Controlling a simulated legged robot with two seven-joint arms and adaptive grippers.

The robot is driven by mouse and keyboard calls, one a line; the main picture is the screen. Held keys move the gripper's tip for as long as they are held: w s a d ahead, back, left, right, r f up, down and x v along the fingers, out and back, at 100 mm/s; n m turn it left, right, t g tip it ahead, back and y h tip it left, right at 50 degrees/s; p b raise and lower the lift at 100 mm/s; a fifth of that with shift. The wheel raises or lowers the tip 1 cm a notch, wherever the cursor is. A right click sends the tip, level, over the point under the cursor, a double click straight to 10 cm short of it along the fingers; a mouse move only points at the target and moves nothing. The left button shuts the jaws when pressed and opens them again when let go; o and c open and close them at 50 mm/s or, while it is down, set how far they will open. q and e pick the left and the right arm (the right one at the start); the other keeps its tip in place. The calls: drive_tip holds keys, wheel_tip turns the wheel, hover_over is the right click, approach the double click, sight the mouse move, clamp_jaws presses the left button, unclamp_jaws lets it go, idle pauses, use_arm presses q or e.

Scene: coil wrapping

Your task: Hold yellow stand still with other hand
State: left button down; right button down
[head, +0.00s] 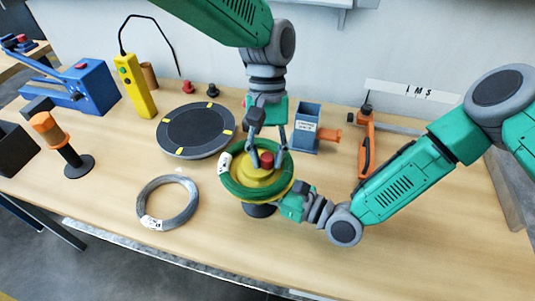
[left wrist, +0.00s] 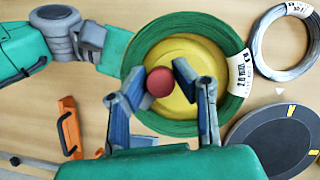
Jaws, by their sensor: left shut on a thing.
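The yellow stand (head: 262,193) is at the middle of the table in the head view, on a dark base, with a red knob (head: 267,160) on top. A green coil (head: 233,187) with a white label lies around it. My left gripper (head: 266,152) comes down from above, its fingers shut on the red knob. The left wrist view shows the knob (left wrist: 160,82) between the fingertips over the yellow disc (left wrist: 178,58). My right gripper (head: 288,203) is at the stand's near right edge. Its fingers are mostly hidden, and I cannot tell whether it touches.
A grey wire coil (head: 167,223) lies left of the stand. Behind it is a round dark turntable (head: 196,130). A blue block tool (head: 305,128) and an orange-handled tool (head: 366,145) stand behind right. The front right tabletop is clear.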

use_arm(q)
drive_tip(key=shift+w+m, duration=0.2)
drive_tip(key=shift+m, duration=0.3)
drive_tip(key=c, duration=1.3)
unclamp_jaws()
drive_tip(key=shift+s, duration=0.1)
drive_tip(key=shift+r, duration=0.1)
drive_tip(key=v, duration=1.1)
drive_tip(key=shift+d+r, duration=0.3)
drive_tip(key=shift+r, duration=0.05)
